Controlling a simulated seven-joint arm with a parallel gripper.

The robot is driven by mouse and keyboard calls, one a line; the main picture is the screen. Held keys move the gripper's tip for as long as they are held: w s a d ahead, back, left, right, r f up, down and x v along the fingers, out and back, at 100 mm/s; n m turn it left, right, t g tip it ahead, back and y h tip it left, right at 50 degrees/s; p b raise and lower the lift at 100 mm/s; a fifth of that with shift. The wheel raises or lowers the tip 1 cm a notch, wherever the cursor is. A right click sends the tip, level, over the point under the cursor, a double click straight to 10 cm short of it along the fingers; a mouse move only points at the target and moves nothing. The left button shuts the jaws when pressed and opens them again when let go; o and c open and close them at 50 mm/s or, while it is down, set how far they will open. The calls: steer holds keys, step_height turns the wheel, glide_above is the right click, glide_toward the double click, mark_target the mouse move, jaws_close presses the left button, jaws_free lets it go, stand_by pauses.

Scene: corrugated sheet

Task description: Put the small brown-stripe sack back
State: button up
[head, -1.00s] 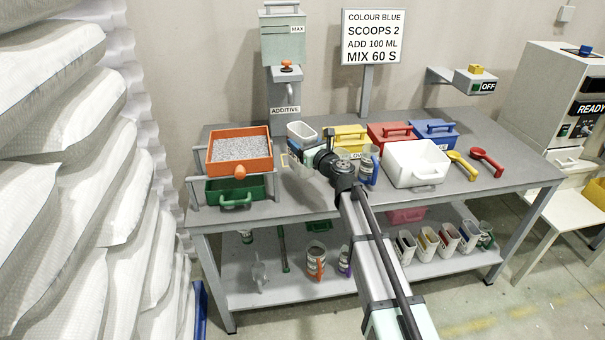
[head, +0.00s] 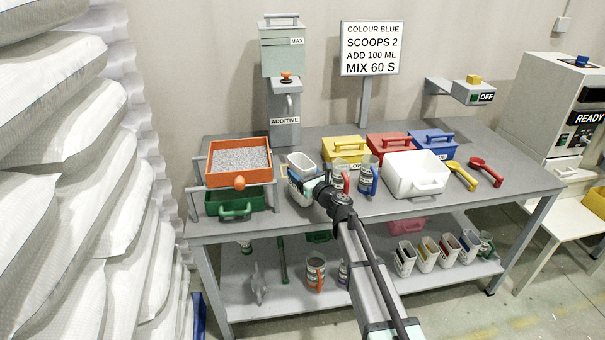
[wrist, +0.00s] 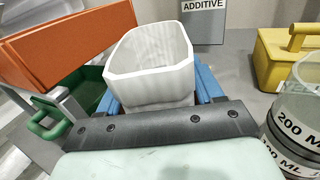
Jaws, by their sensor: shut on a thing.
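My gripper (head: 306,184) is shut on a white open-topped, box-shaped container (head: 302,163), above the bench just right of the orange tray. In the wrist view the container (wrist: 150,65) is between the blue fingers (wrist: 155,92), with its mouth up and slightly tilted. It looks empty. Its lower front is hidden by my gripper, and no brown stripe shows on the part I see, so I cannot tell if it is the sack. Several similar white open-topped containers with coloured marks (head: 405,261) stand in a row on the lower shelf; one looks dark or brown.
An orange tray of grey granules (head: 240,177) stands left, above a green bin (head: 234,206). Measuring jugs (head: 369,178) stand close right of my gripper. Yellow (head: 345,148), red (head: 390,146) and blue boxes (head: 434,142) and a white bin (head: 415,173) fill the back and right.

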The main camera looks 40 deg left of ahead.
steer(key=o, duration=1.3)
steer(key=shift+f, duration=0.1)
steer(key=shift+c, duration=0.2)
steer(key=v, duration=1.2)
